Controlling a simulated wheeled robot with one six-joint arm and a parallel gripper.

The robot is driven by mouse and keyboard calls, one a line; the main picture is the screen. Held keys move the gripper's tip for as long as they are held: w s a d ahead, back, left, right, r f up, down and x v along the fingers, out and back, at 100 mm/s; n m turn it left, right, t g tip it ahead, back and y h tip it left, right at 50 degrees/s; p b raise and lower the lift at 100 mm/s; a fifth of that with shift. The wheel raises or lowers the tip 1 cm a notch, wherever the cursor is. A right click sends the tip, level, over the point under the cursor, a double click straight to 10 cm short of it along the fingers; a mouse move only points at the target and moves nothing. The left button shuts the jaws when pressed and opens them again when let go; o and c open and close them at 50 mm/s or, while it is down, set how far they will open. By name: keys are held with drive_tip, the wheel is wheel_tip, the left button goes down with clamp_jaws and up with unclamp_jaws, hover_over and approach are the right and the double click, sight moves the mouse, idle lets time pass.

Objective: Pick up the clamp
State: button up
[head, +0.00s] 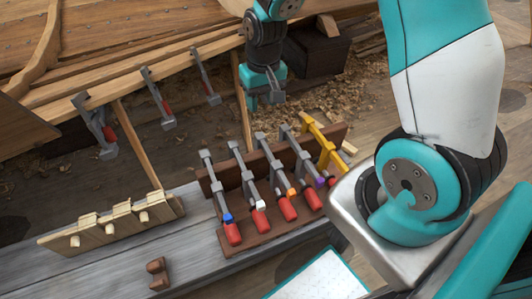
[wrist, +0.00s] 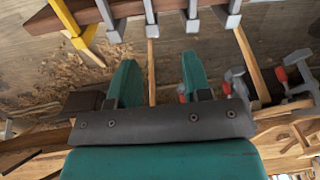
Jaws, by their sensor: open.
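Several clamps stand in a brown rack (head: 270,243) on the bench. They include grey bar clamps with red handles and blue (head: 220,195), white (head: 248,180), orange (head: 274,170) and purple (head: 301,157) marks, and a yellow clamp (head: 325,143). Three more grey clamps hang on the hull's plank edge, at left (head: 95,128), middle (head: 157,98) and right (head: 206,78). My gripper (head: 264,101) is open and empty beyond the rack, right of the hanging clamps. In the wrist view, its teal fingers (wrist: 160,82) are apart, with rack clamps above and hanging clamps at right (wrist: 238,82).
The grey bench (head: 95,270) carries a wooden strip with pegs (head: 112,222) and a small brown block (head: 157,273). The planked hull (head: 100,45) fills the upper left. A dark block (head: 316,48) stands on the shaving-strewn floor behind my gripper. Wooden struts stand below the hull edge.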

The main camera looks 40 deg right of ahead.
wheel_tip(320, 180, down, 3)
drive_tip(key=d, duration=0.2)
hover_over(266, 148)
drive_tip(key=shift+m, duration=0.3)
drive_tip(key=f, duration=1.1)
drive_tip(key=shift+s+d+b, duration=0.1)
drive_tip(key=shift+d+b, duration=0.1)
drive_tip(key=shift+b, duration=0.15)
wheel_tip(266, 148, down, 6)
drive_tip(key=shift+a+r, duration=0.15)
drive_tip(key=shift+r, duration=0.05)
clamp_jaws()
drive_tip(key=shift+r, duration=0.1)
